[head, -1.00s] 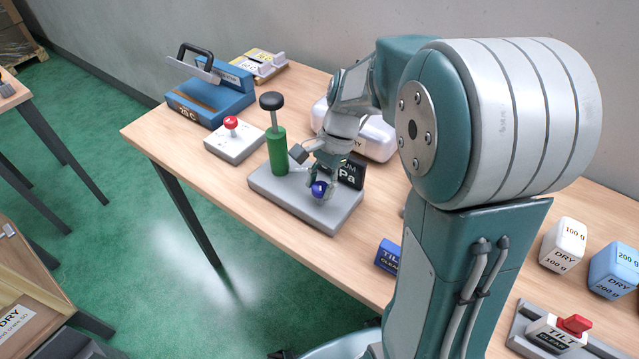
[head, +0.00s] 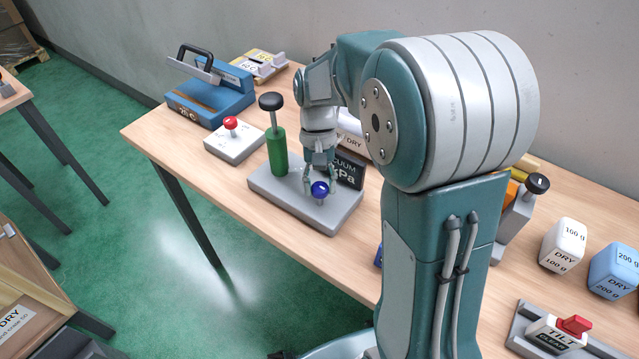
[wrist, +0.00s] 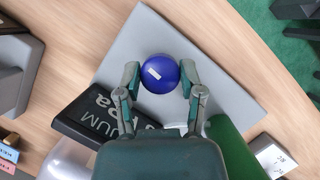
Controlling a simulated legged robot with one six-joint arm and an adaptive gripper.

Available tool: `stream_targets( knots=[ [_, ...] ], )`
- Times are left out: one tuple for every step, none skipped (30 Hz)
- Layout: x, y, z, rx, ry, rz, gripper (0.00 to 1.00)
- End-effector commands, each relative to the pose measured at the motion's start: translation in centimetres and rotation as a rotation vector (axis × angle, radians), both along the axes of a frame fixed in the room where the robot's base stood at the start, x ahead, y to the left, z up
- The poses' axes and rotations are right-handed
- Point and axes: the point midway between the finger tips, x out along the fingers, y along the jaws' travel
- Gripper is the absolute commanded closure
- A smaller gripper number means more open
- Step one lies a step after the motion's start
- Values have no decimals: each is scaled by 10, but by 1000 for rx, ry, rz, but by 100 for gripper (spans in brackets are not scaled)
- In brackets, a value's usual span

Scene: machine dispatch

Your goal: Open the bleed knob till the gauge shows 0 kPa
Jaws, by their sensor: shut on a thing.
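The blue bleed knob (head: 320,189) is a round ball with a small white mark on top, on the grey pump base (head: 330,221). My gripper (head: 320,184) points down over it. In the wrist view the two fingers (wrist: 162,78) are shut on the knob (wrist: 161,73), one on each side. The dark vacuum gauge (head: 347,169) stands just behind the knob; "VACUUM" and "kPa" show, but its number is hidden by my arm. It also shows in the wrist view (wrist: 85,126), partly covered by my gripper.
The green pump cylinder (head: 278,152) with a black-topped handle stands left of the knob. A red-button box (head: 235,140) and a blue sealer-like device (head: 210,97) stand farther left. Weights (head: 563,245) and a tilt switch (head: 556,332) lie at right.

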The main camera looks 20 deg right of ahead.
Motion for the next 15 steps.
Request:
stream_targets(
  knots=[
    [3,0,0,-2,-10,20,98],
    [3,0,0,-2,-11,33,98],
    [3,0,0,-2,-11,46,98],
    [3,0,0,-2,-11,55,98],
    [3,0,0,-2,-11,64,98],
    [3,0,0,-1,-12,74,98],
    [3,1,0,-1,-12,79,98],
    [3,1,0,-1,-12,85,98],
    [3,1,0,-1,-12,90,98],
    [3,1,0,-1,-12,92,98],
    [3,1,1,-1,-12,96,98],
    [3,1,1,-1,-12,98,98],
    [3,1,1,-1,-12,99,98],
    [3,1,1,-2,-13,100,98],
    [3,1,1,-1,-13,101,98]
  ],
)
